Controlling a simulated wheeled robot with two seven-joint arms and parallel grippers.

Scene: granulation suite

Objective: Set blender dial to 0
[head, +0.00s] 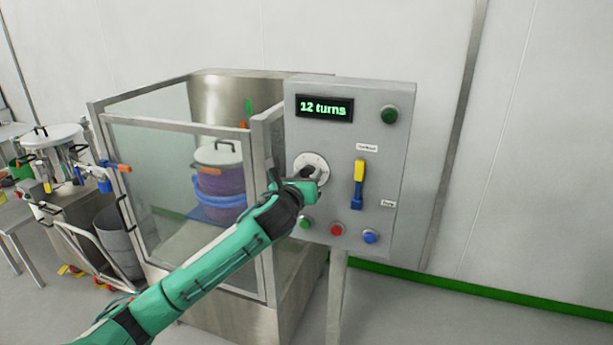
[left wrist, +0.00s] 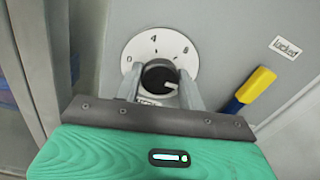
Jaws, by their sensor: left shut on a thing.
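The blender dial has a round white scale plate (head: 303,161) on the grey control panel (head: 400,160). In the left wrist view the plate (left wrist: 178,42) shows numbers, among them a 4 at the top and what looks like an 8 at the right. My left gripper (head: 314,178) is shut on the dark dial knob (left wrist: 158,74), with one finger on each side of it. A pale mark shows on the knob's lower right; the number it points to is unclear. The display (head: 325,108) reads "12 turns". My right gripper is not in view.
A blue-and-yellow lever (head: 358,182) is right of the dial, yellow end up. Green (head: 306,223), red (head: 337,230) and blue (head: 370,236) buttons sit below, and a green one (head: 390,114) at top right. A clear-walled guard (head: 165,165) encloses a purple drum (head: 221,181).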

